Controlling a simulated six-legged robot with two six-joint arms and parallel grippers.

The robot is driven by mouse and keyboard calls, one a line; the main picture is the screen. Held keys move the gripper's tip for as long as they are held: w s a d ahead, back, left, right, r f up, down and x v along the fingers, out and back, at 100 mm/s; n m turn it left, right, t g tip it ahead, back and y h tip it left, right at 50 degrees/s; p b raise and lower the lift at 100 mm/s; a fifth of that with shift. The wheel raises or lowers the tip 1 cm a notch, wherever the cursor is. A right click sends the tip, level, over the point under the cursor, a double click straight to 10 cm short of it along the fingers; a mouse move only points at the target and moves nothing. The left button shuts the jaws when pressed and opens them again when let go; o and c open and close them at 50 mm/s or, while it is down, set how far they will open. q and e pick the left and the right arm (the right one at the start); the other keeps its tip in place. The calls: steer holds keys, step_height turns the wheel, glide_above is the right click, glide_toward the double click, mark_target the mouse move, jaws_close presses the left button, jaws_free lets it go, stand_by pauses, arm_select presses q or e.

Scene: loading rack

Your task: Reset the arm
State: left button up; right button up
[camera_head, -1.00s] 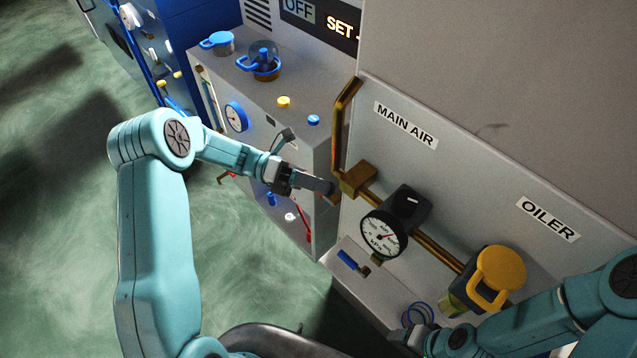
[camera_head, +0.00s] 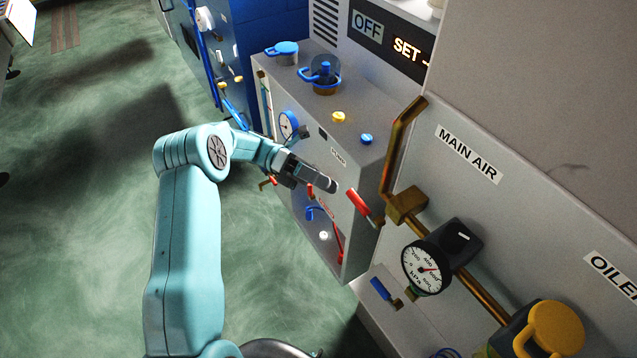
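My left arm (camera_head: 190,245) is teal and comes up from the bottom left, bent at its elbow. Its dark grey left gripper (camera_head: 326,184) points right, in front of the grey pump cabinet. Its fingers show as one narrow block, so I cannot tell whether they are open or shut. No object shows between them. A red-handled valve lever (camera_head: 360,202) is just right of the fingertips, with a visible gap between. My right arm and gripper are out of view.
The pump cabinet (camera_head: 346,135) carries yellow and blue knobs, a gauge and blue-capped fillers. Right of it are a brass pipe (camera_head: 402,150), a black pressure gauge (camera_head: 426,268), a blue lever (camera_head: 382,290) and a yellow-capped oiler (camera_head: 552,328). The green floor (camera_head: 80,230) at left is clear.

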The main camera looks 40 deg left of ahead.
arm_select(q)
steer(key=shift+a+f, duration=0.1)
steer(key=shift+a, duration=0.55)
